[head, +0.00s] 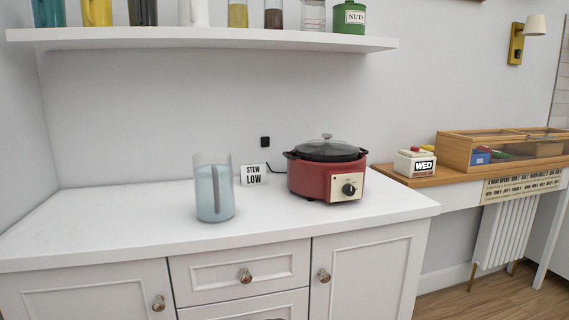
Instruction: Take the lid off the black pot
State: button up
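A red slow cooker (312,179) with a cream control panel and a black dial stands on the white counter, right of the middle. The black pot (290,155) sits in it; only its dark rim and side handles show above the red body. A dark, see-through lid (330,149) with a clear knob (327,138) on top lies on the pot and covers it. What is inside cannot be made out. My gripper is not in view.
A pitcher (214,190) of pale blue liquid stands left of the cooker, with a "STEW LOW" sign (253,173) between. A shelf (200,40) with jars hangs above. The counter's left part (110,220) is clear. A side table at right holds a "WED" block (415,163) and a wooden case (460,155).

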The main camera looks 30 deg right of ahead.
aim_at(327, 147)
jog(key=l+u, duration=0.35)
jog(key=l, duration=0.2)
jog(key=k+l+u, duration=0.1)
jog(key=l+u, duration=0.25)
jog(key=l, duration=0.15)
jog(key=k+l+u, duration=0.15)
jog(key=l+u, duration=0.25)
jog(key=l, duration=0.1)
